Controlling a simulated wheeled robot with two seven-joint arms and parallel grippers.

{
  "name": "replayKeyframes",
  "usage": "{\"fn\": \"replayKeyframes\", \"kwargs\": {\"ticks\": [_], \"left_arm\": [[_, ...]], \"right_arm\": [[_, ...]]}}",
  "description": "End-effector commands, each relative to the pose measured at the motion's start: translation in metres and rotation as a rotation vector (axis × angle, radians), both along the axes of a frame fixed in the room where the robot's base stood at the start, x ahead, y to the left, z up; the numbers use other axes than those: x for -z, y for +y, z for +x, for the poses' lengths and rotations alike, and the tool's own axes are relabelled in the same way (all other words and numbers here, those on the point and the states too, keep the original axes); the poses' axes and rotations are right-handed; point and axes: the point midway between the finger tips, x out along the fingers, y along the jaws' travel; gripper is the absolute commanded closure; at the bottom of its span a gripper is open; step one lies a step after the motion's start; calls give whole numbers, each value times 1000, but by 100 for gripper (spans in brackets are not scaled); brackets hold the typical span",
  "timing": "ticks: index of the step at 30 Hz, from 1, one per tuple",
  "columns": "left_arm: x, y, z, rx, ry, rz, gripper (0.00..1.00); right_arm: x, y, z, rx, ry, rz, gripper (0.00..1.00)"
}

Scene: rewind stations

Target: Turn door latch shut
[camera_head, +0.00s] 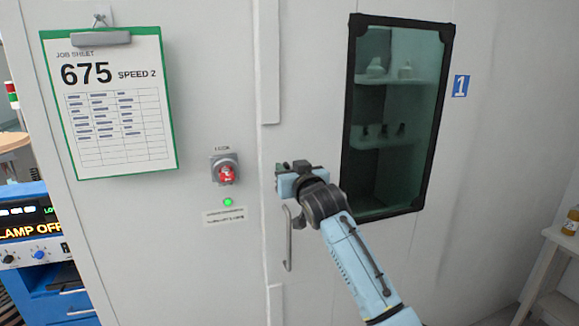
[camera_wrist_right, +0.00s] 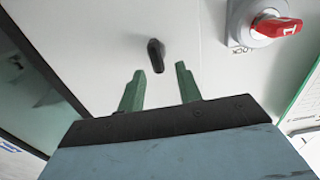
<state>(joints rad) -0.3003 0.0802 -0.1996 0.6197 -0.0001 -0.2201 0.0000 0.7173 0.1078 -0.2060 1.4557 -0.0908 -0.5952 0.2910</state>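The door latch is a small black knob (camera_wrist_right: 156,56) on the white door (camera_head: 310,70). In the right wrist view it lies just beyond the fingertips, roughly in line with the gap between them, its long side near upright in the picture. My right gripper (camera_wrist_right: 160,74) is open, with its two green fingers apart and nothing between them. In the head view the right gripper (camera_head: 282,168) is at the door's left edge, above the bar handle (camera_head: 288,240), and it hides the latch. The door looks closed. My left gripper is not in view.
A red rotary switch (camera_head: 226,170) with a green lamp (camera_head: 228,202) below is left of the gripper; it also shows in the wrist view (camera_wrist_right: 276,26). A job sheet (camera_head: 112,105) hangs further left. A dark-framed window (camera_head: 384,160) is right. A blue console (camera_head: 35,240) stands far left.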

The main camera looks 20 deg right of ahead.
Motion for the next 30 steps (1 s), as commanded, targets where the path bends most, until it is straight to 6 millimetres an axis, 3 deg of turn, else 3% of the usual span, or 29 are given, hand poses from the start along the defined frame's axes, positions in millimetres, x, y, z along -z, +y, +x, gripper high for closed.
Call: {"fn": "replayKeyframes", "kwargs": {"ticks": [13,21,30], "left_arm": [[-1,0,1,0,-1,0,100],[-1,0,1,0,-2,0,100],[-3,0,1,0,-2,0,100]], "right_arm": [[0,0,8,0,0,0,65],[0,0,8,0,0,0,98],[0,0,8,0,0,-13,100]]}}
